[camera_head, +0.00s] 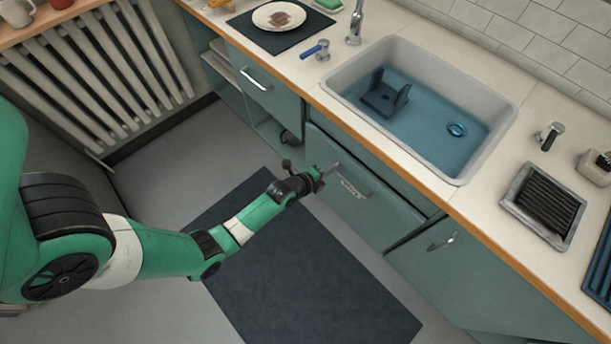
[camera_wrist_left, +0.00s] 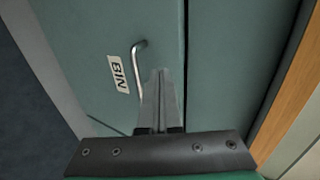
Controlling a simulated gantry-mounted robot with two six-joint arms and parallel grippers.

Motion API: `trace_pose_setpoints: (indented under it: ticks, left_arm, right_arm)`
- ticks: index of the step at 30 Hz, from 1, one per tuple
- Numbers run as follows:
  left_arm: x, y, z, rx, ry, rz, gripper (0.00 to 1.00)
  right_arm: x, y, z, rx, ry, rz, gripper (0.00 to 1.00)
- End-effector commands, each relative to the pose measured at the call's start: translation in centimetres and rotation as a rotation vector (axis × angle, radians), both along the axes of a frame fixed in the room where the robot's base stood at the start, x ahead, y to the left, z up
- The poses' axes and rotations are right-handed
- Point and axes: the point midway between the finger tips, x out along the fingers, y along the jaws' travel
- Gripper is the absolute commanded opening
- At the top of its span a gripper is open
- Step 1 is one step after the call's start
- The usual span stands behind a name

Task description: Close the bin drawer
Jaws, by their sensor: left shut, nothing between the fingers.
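The bin drawer (camera_head: 376,212) is a teal front under the sink, with a metal bar handle and a white BIN label (camera_head: 351,188). In the left wrist view its front (camera_wrist_left: 85,40) fills the left and middle, with the label (camera_wrist_left: 118,75) and curved handle (camera_wrist_left: 138,75) showing. A dark gap runs along its top edge; I cannot tell how far out the drawer stands. My left gripper (camera_head: 326,172) is shut and empty, its fingertips (camera_wrist_left: 160,72) at the drawer front right beside the handle. Contact is unclear. My right gripper is out of view.
The counter (camera_head: 300,70) overhangs the cabinets, with a sink (camera_head: 465,165) holding a blue part. Another handled drawer (camera_head: 265,80) is left; a handled cabinet door (camera_head: 450,260) is right. A dark mat (camera_head: 310,285) lies on the floor, and a radiator (camera_head: 100,70) stands left.

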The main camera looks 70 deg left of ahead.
Motion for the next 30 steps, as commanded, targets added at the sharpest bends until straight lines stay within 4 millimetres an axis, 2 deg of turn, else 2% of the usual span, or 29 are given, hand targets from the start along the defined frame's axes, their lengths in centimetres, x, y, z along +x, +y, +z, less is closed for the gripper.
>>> trace_pose_setpoints:
  ticks: [1, 3, 9, 12, 26, 28, 30]
  left_arm:
    - [-1.3, -0.5, 1.9, -0.001, 0.001, 0.001, 0.00]
    - [-2.8, -1.1, 2.8, -0.001, 0.001, 0.001, 0.00]
    - [-6.0, -2.4, 4.4, 0.000, -0.001, 0.001, 0.00]
    - [-6.8, -2.7, 4.7, 0.000, -0.002, 0.001, 0.00]
    - [-7.0, -2.9, 4.8, 0.001, -0.003, -0.002, 0.00]
    - [-6.3, -3.3, 5.6, 0.005, -0.012, -0.020, 0.00]
    - [-4.4, -3.7, 7.6, 0.018, -0.044, -0.044, 0.00]
  right_arm:
    - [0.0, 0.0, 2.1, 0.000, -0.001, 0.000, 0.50]
    - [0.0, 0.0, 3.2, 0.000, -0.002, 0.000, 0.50]
    - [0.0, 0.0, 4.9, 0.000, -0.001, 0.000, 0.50]
    - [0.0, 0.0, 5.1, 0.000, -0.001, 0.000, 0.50]
    - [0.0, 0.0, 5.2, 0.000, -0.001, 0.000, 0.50]
    - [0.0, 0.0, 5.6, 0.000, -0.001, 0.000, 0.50]
    - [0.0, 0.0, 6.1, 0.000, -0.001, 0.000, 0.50]
